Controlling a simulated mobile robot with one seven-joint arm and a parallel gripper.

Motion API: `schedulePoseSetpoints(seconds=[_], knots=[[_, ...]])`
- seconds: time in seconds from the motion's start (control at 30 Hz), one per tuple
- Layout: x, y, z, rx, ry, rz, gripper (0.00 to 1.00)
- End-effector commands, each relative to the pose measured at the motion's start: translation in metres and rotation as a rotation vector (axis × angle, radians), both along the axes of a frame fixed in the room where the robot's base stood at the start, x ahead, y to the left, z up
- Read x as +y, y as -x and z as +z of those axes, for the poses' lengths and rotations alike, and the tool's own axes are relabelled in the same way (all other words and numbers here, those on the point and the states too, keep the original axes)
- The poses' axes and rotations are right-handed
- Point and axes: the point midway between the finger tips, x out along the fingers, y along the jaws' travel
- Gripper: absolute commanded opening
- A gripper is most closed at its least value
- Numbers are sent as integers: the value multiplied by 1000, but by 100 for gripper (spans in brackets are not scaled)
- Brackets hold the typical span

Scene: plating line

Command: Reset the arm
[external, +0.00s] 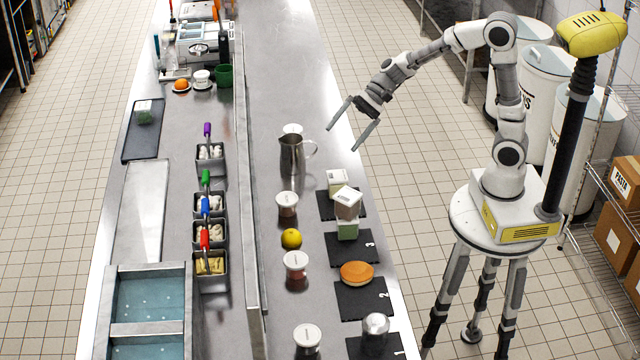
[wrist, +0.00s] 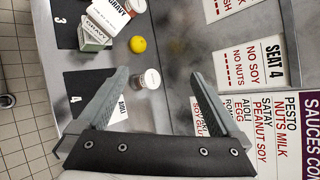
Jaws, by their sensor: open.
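My gripper (external: 347,132) is open and empty, held up above the near edge of the steel counter (external: 262,60), next to a metal pitcher (external: 291,155). In the wrist view my gripper (wrist: 149,92) has its two fingers spread wide with nothing between them. Beyond the fingers stands a lidded jar (wrist: 147,80) labelled AIOLI. My arm reaches out from its base at the right of the external view, bent at the elbow.
White and green cartons (external: 347,203) stand stacked by mats 3 and 4. A lemon (external: 291,239), several lidded jars (external: 287,204), a bun (external: 357,273) and a metal shaker (external: 375,333) stand along the counter. Shelves with boxes (external: 627,183) and white bins (external: 547,75) stand at right.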

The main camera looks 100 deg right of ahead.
Motion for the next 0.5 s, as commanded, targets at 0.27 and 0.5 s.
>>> schedulePoseSetpoints(seconds=[0.27,0.5], knots=[[95,87,33,-90,426,498,100],[110,169,32,-150,816,839,100]])
